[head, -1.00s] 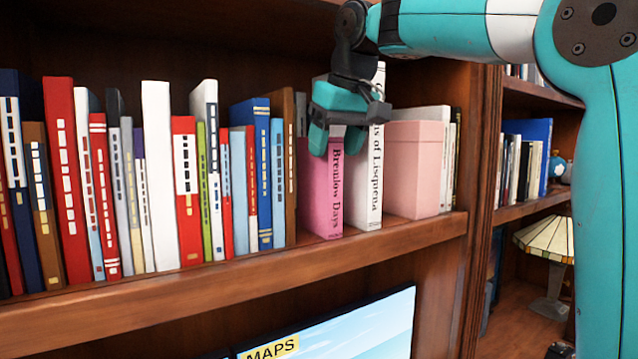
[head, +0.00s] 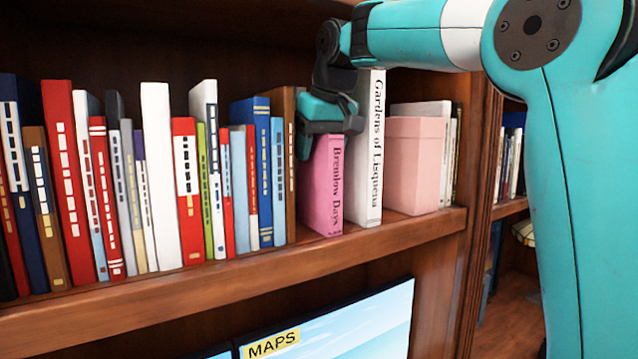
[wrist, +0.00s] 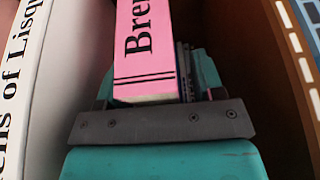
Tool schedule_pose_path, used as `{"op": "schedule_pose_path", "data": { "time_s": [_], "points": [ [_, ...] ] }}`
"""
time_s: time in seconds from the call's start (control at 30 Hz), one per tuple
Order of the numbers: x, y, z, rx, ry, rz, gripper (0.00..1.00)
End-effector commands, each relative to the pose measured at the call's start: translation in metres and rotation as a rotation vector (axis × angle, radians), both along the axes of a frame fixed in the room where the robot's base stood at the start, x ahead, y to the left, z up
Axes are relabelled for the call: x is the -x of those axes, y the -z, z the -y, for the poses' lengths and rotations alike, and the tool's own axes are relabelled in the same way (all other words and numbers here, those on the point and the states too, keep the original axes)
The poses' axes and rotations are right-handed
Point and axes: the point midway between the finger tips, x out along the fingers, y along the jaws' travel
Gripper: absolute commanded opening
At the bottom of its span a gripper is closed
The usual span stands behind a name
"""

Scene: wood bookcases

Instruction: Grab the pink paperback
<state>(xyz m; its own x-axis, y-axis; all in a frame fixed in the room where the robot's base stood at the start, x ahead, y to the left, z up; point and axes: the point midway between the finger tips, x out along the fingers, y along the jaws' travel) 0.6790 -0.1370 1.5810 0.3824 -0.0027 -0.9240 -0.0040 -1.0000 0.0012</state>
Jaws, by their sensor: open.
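The pink paperback (head: 323,185), with "Bremlow Days" on its spine, stands upright on the shelf. In the wrist view the top of its pink spine (wrist: 145,50) shows at the centre. My gripper (head: 329,128) is open at the book's top edge, with one teal finger by its upper left side and the other by its upper right. In the wrist view, teal finger parts show on both sides of the spine. Whether the fingers touch the book cannot be told.
The taller white "Gardens of Lisquena" book (head: 369,150) stands close on the right, with a pale pink box (head: 416,165) beyond. A brown book (head: 283,105) and a light blue book (head: 277,180) stand on the left. The shelf edge (head: 240,270) runs in front.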

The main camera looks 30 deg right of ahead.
Motion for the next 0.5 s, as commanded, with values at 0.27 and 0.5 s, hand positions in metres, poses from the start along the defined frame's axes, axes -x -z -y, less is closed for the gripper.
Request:
{"op": "schedule_pose_path", "data": {
  "time_s": [0.27,0.5],
  "points": [
    [0.0001,0.0024,-0.0001,0.0,0.0,0.0,0.46],
    [0.0,0.0025,-0.0001,0.0,0.0,-0.001,0.0]
  ]
}}
